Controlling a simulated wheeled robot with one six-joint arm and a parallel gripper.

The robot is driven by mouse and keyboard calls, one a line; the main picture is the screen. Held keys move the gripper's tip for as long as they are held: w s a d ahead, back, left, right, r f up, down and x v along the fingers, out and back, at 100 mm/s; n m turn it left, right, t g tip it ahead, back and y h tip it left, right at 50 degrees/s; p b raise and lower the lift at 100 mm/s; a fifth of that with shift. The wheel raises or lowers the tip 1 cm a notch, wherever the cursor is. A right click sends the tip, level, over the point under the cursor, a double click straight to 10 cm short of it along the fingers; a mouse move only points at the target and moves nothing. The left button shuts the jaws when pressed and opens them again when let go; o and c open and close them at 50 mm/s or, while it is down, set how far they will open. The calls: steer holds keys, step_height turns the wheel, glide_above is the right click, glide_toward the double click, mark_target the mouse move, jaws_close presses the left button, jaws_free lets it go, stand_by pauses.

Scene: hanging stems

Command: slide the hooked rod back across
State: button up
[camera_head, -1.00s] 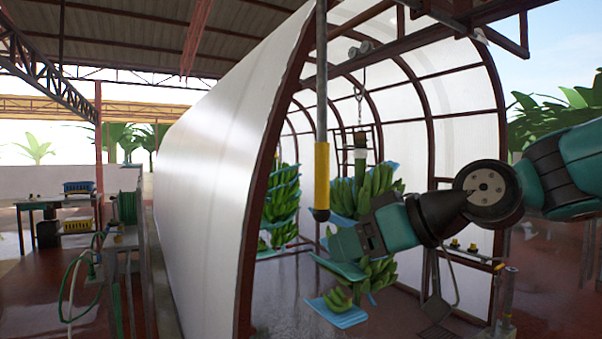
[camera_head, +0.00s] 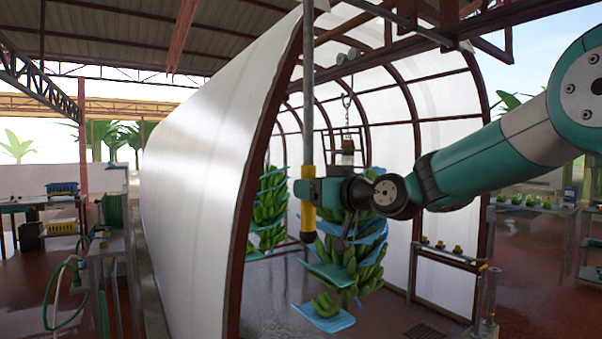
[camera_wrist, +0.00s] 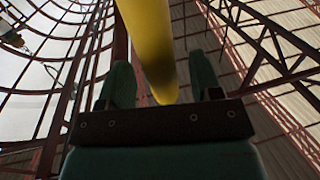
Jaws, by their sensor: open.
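The rod hangs upright at the front of the tunnel, a grey pole (camera_head: 307,90) with a yellow grip (camera_head: 308,218) and a dark lower end. Its top runs out of the picture, so I cannot see the hook. My gripper (camera_head: 306,190) is open at the yellow grip, and its teal jaw covers part of the grip in the head view. In the wrist view the yellow grip (camera_wrist: 150,40) lies between the two teal fingers of my gripper (camera_wrist: 162,85), with a gap showing at each side.
Banana bunches with blue sheets (camera_head: 360,240) hang inside the white arched tunnel (camera_head: 205,170), just behind my gripper. A brown overhead beam (camera_head: 420,50) crosses at the upper right. Work tables stand at left and right. The wet floor below is clear.

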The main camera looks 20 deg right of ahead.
steer(key=p+x, duration=0.1)
steer(key=x, duration=0.2)
steer(key=shift+w+a, duration=0.1)
steer(key=shift+w, duration=0.1)
jaws_close()
